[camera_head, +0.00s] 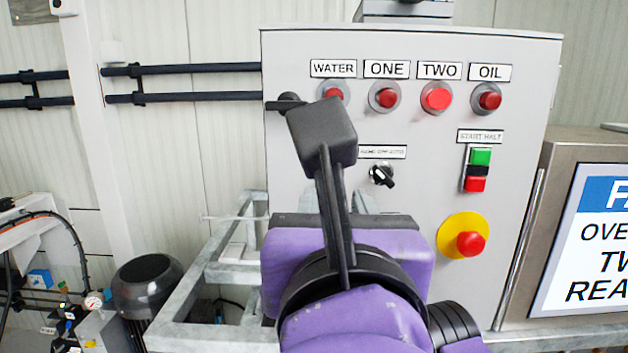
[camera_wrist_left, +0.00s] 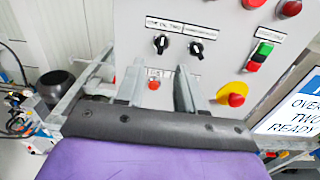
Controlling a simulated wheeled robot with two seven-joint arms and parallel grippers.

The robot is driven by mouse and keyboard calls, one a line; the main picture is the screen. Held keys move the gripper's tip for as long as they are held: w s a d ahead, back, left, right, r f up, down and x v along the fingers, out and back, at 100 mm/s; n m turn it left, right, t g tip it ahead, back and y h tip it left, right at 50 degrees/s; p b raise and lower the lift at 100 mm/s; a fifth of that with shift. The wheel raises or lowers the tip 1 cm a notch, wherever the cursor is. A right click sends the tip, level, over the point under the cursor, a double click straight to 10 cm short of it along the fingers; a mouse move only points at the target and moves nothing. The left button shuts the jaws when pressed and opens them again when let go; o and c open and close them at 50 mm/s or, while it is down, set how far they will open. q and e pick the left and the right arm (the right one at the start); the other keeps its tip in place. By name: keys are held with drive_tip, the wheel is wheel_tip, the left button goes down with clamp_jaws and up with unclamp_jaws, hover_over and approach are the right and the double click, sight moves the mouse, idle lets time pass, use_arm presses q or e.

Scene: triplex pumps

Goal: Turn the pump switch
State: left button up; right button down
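The grey control cabinet (camera_head: 420,120) faces me. A black rotary switch (camera_head: 381,176) with a pale pointer sits below a small label. In the left wrist view two such switches show side by side, the left one (camera_wrist_left: 160,44) and the right one (camera_wrist_left: 196,48). In the head view my left wrist's dark block hides the left one. My purple left gripper (camera_wrist_left: 160,78) is in front of the panel, just below the switches. Its two fingers are apart with nothing held between them. A small red button (camera_wrist_left: 153,73) on the panel shows between the fingers. My right gripper is out of view.
Red lamps (camera_head: 437,97) line the cabinet's top. Green and red start/halt buttons (camera_head: 479,170) and a yellow-backed emergency stop (camera_head: 464,238) are to the right. A metal frame (camera_head: 215,270) and dark motor (camera_head: 150,287) stand left; a sign (camera_head: 590,240) stands right.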

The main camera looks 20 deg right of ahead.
use_arm(q)
drive_tip(key=p+x, duration=0.4)
drive_tip(key=x, duration=0.6)
drive_tip(key=shift+r+p, duration=0.25)
drive_tip(key=shift+p, duration=0.05)
drive_tip(key=shift+s, duration=0.1)
clamp_jaws()
